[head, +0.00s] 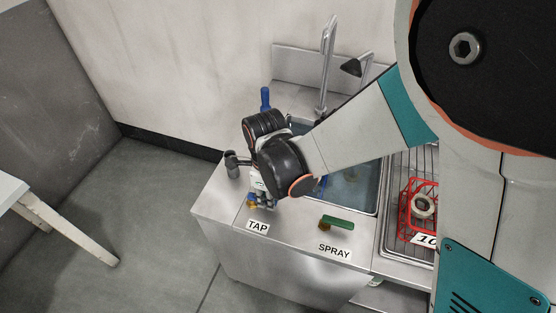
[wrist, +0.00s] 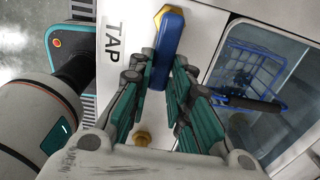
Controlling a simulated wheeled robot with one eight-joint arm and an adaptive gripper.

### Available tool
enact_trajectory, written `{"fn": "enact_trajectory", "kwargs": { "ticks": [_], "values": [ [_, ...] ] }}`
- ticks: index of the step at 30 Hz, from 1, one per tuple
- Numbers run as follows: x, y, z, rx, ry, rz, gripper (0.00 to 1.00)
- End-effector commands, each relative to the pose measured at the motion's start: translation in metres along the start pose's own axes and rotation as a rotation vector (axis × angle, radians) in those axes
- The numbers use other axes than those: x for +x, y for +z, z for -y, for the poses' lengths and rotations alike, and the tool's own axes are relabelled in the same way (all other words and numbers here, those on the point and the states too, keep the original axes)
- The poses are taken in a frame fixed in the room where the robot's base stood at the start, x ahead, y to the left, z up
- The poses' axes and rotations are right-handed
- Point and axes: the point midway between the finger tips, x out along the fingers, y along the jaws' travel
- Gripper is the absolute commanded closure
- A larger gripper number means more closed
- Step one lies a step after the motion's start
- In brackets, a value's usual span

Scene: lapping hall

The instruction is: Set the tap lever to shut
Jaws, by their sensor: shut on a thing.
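The blue tap lever (wrist: 171,35) runs down from its brass hub (wrist: 169,13) in the wrist view, roughly along the black TAP label (wrist: 112,40) beside it. My gripper (wrist: 163,72) has its teal fingers closed on the lever's free end, one on each side. In the head view my gripper (head: 261,196) is low over the steel counter just above the TAP label (head: 257,226). It hides most of the lever there; only blue bits and the brass hub (head: 251,204) show. Which setting the lever stands at cannot be told.
A green spray lever (head: 338,223) lies to the right above the SPRAY label (head: 334,250). The sink (head: 364,187) holds a blue basket (wrist: 257,65). A red basket (head: 407,208) with a ring stands on the drainer. A blue bottle (head: 265,98) stands behind my gripper.

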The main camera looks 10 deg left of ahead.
Motion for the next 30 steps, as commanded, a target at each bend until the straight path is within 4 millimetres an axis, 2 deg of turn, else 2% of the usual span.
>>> {"fn": "enact_trajectory", "kwargs": {
  "ticks": [7,8,9,10,22,30],
  "values": [
    [0.000,0.000,0.000,0.004,0.002,0.001,1.00],
    [0.000,0.000,0.000,0.004,0.002,0.001,0.75],
    [0.000,0.000,0.000,0.003,0.002,0.001,0.66],
    [0.000,0.000,0.000,0.003,0.002,0.001,0.62],
    [-0.004,0.000,0.000,0.001,0.001,0.001,0.62],
    [-0.041,0.000,0.000,0.001,0.001,0.001,0.62]
  ]
}}
